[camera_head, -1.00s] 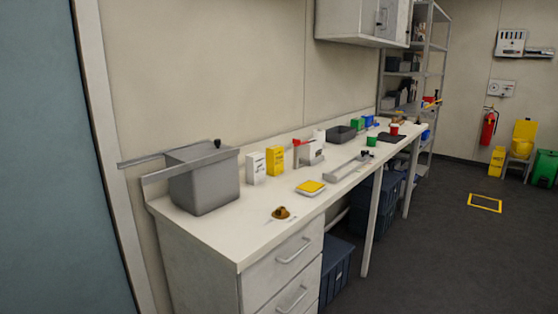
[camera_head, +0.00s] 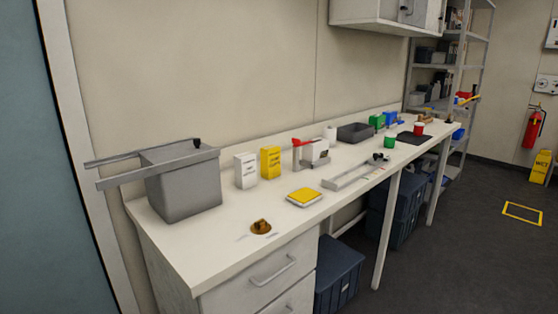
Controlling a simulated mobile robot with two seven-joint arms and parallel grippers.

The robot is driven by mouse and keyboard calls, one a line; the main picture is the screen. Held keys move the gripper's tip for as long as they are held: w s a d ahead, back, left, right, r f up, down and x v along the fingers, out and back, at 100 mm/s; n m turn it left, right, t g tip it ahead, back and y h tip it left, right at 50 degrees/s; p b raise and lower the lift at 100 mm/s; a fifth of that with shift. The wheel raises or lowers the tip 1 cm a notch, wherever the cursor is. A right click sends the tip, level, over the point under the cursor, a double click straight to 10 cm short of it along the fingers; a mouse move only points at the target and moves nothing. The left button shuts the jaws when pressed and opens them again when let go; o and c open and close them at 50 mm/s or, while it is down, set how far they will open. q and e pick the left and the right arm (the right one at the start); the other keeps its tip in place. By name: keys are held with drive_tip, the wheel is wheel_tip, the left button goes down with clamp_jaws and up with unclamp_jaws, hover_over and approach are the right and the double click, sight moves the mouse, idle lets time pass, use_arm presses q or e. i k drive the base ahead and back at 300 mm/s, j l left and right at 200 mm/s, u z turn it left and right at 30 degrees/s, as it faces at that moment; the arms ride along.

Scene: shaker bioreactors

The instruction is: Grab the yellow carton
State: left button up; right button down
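The yellow carton (camera_head: 270,162) stands upright on the white bench, towards the wall, with dark lettering on its front. A white carton (camera_head: 246,170) of similar shape stands just left of it. Neither of my grippers shows in the head view, and nothing is seen holding the carton.
The white bench (camera_head: 215,245) runs along the wall. A grey bin (camera_head: 183,185) stands at its left end; a yellow-topped flat item (camera_head: 304,196) and a small brown object (camera_head: 261,227) lie in front. A red-and-white device (camera_head: 313,152) stands right of the carton. Dark floor (camera_head: 460,240) is open at right.

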sight(270, 155)
drive_tip(key=i+l, duration=0.2)
drive_tip(key=l, duration=0.15)
drive_tip(key=i+l, duration=0.25)
drive_tip(key=l, duration=0.15)
drive_tip(key=i+l+u, duration=0.1)
drive_tip(key=l, duration=0.25)
drive_tip(key=i+l, duration=0.3)
drive_tip(key=i+l+u, duration=0.1)
drive_tip(key=l, duration=0.35)
drive_tip(key=i+l, duration=0.3)
drive_tip(key=l, duration=0.1)
